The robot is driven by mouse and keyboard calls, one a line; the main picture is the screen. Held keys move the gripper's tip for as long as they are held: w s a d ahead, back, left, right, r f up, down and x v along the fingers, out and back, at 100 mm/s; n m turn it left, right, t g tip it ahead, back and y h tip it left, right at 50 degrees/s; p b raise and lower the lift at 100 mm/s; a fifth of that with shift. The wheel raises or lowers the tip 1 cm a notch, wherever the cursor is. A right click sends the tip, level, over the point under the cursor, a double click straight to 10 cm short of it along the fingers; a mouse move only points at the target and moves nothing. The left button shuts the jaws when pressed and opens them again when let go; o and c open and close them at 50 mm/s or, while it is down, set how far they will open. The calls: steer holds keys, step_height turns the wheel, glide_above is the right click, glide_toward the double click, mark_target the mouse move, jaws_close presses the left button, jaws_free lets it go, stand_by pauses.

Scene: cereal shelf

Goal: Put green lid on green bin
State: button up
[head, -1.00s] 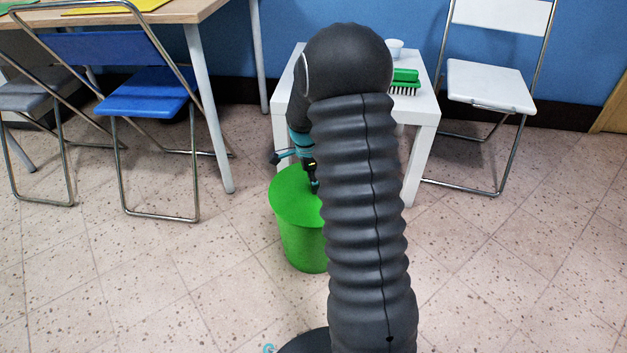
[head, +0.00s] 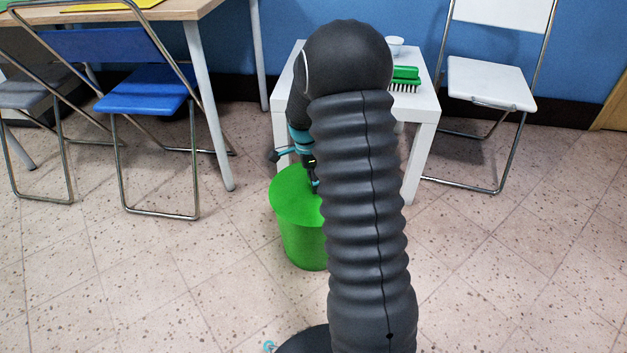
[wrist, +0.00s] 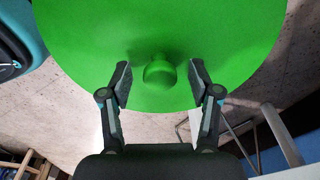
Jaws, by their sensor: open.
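The round green lid (head: 292,196) lies on top of the green bin (head: 301,245), covering its opening, and looks about level. Its right part is hidden behind my arm in the head view. In the wrist view the lid (wrist: 85,40) fills the upper middle, with its round green knob (wrist: 159,70) near the lower centre. My gripper (wrist: 160,82) is open, with one finger on each side of the knob and a visible gap on both sides. In the head view my gripper (head: 314,184) is just above the lid, partly hidden by my arm.
A white side table (head: 425,110) stands close behind the bin, holding a green brush (head: 405,78) and a white cup (head: 395,46). A blue folding chair (head: 145,98) is at the left, a white one (head: 490,85) at the right. The floor left of the bin is clear.

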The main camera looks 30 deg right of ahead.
step_height(320, 180, up, 11)
steer(key=a, duration=0.1)
steer(key=shift+w+a+r, duration=0.15)
steer(key=shift+w+a, duration=0.05)
stand_by(0.5)
steer(key=s+a+r+n+t+p, duration=0.2)
steer(key=s+a+r+n+p, duration=0.1)
steer(key=s+a+r+n, duration=0.2)
steer(key=s+a+r+n+t+y+p, duration=0.1)
steer(key=s+a+r+n+p, duration=0.3)
steer(key=s+r+n, duration=0.5)
steer(key=s+a+r+n+t+p, duration=0.3)
steer(key=s+a+r+n, duration=0.3)
steer(key=s, duration=0.8)
steer(key=shift+s+r+n+p, duration=0.35)
steer(key=shift+r+n, duration=0.15)
steer(key=shift+r, duration=0.8)
